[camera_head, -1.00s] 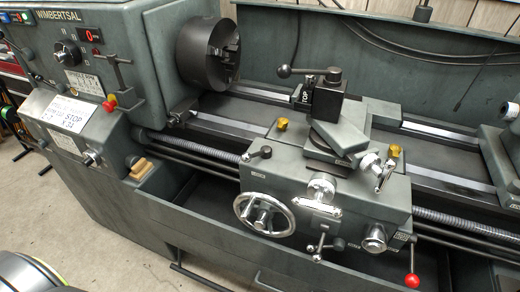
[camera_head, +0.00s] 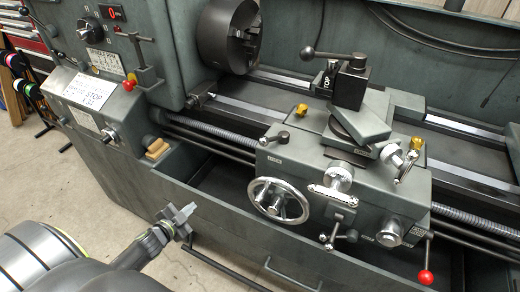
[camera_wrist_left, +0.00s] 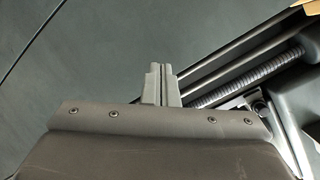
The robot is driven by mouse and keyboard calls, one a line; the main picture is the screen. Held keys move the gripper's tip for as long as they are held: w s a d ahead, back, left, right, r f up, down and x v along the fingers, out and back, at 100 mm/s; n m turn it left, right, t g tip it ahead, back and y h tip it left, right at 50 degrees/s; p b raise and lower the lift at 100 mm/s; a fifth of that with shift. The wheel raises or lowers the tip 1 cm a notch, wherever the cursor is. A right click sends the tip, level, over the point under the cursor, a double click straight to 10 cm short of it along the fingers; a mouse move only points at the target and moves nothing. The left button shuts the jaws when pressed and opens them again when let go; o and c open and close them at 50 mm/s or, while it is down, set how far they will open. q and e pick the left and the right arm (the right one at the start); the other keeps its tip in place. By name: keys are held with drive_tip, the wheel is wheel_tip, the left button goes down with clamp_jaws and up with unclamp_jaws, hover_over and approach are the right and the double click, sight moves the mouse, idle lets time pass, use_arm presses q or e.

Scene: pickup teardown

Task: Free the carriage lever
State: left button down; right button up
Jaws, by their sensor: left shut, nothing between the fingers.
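The lathe carriage (camera_head: 385,190) stands at right of centre in the head view. A short lever with a dark knob (camera_head: 277,138) sits at its upper left corner. A small lever (camera_head: 335,235) is low on its front, and a red-balled lever (camera_head: 426,262) hangs at its lower right. I cannot tell which one is the carriage lever. My left gripper (camera_head: 184,214) is shut and empty, left of the carriage and apart from all the levers. Its closed fingers (camera_wrist_left: 160,85) also show in the left wrist view, with no lever near them. My right gripper is out of view.
The carriage handwheel (camera_head: 279,201) faces the gripper's side. The leadscrew (camera_head: 215,133) runs left of the carriage. The chuck (camera_head: 230,33) and headstock panel (camera_head: 95,88) are at upper left.

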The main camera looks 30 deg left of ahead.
sight(275, 139)
use_arm(q)
drive_tip(key=w+d+r+m+t+h, duration=0.15)
drive_tip(key=d+r+m+h, duration=0.25)
drive_tip(key=r, duration=0.6)
drive_tip(key=w+d+r+m+t+h, duration=0.1)
drive_tip(key=w+d+r+m+h, duration=0.3)
drive_tip(key=r, duration=0.5)
drive_tip(key=s+d+r+m+g+h+b, duration=0.1)
drive_tip(key=s+d+r+m+g+h, duration=0.3)
drive_tip(key=d+r+m, duration=0.5)
wheel_tip(275, 139, up, 2)
drive_tip(key=s+m+h, duration=0.1)
drive_tip(key=h, duration=0.1)
drive_tip(key=shift+s+d+r+h, duration=0.2)
drive_tip(key=shift+d+h, duration=0.15)
drive_tip(key=shift+h, duration=0.05)
drive_tip(key=shift+w+d+g, duration=0.1)
drive_tip(key=shift+g, duration=0.15)
drive_tip(key=w+d+p, duration=0.2)
drive_tip(key=w+d, duration=0.2)
drive_tip(key=w, duration=0.4)
drive_tip(key=shift+w+p, duration=0.15)
drive_tip(key=shift+p, duration=0.25)
